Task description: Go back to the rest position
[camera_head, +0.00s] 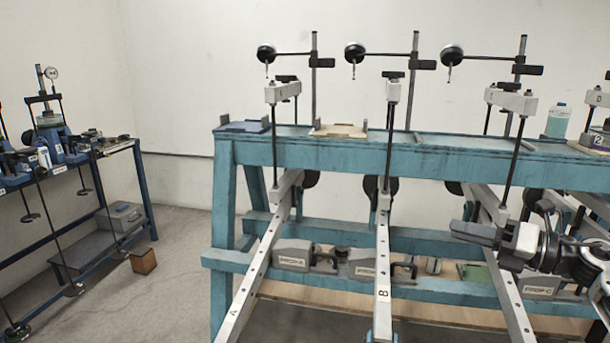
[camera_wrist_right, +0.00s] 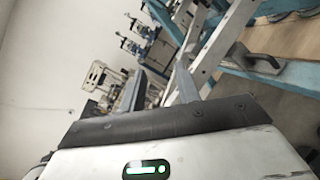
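My right gripper (camera_head: 474,233) comes in from the right in the head view, in front of the teal bench and beside the third long lever (camera_head: 505,285). In the right wrist view its two fingers (camera_wrist_right: 160,90) stand apart, with nothing visibly held between them. In the head view it overlaps the third lever; I cannot tell whether they touch. Lever A (camera_head: 253,280) and lever B (camera_head: 383,270) slope toward me, to the left of the gripper. My left gripper is in neither view.
The teal bench (camera_head: 330,150) carries dial gauges (camera_head: 355,53) on posts above. Grey prop blocks (camera_head: 292,255) sit on its lower shelf. Another bench with apparatus (camera_head: 60,150) stands at the left. A small brown box (camera_head: 143,260) lies on the floor (camera_head: 175,290) between the benches.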

